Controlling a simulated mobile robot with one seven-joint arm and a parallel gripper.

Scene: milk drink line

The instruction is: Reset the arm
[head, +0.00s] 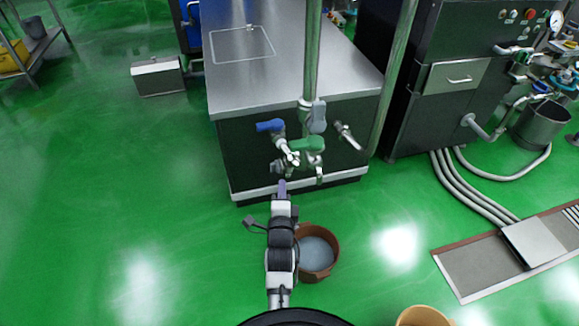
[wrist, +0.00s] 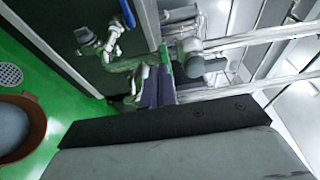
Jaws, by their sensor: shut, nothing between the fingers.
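My arm reaches up from the bottom middle of the head view. My gripper (head: 282,188) is at its far end, just below the group of taps on the front of the steel counter. The wrist view shows the purple fingers of my gripper (wrist: 158,92) closed together with nothing between them. A green tap handle (head: 307,145) lies just beyond the fingertips in the head view. In the wrist view the green handle (wrist: 166,60) appears right by the fingertips; I cannot tell whether they touch. A blue tap handle (head: 270,126) is to its upper left.
A brown bucket (head: 331,264) with greyish contents stands on the green floor right of my arm. A tan container (head: 423,316) is at the bottom edge. Vertical pipes (head: 312,60) rise before the steel counter (head: 232,88). The floor at left is open.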

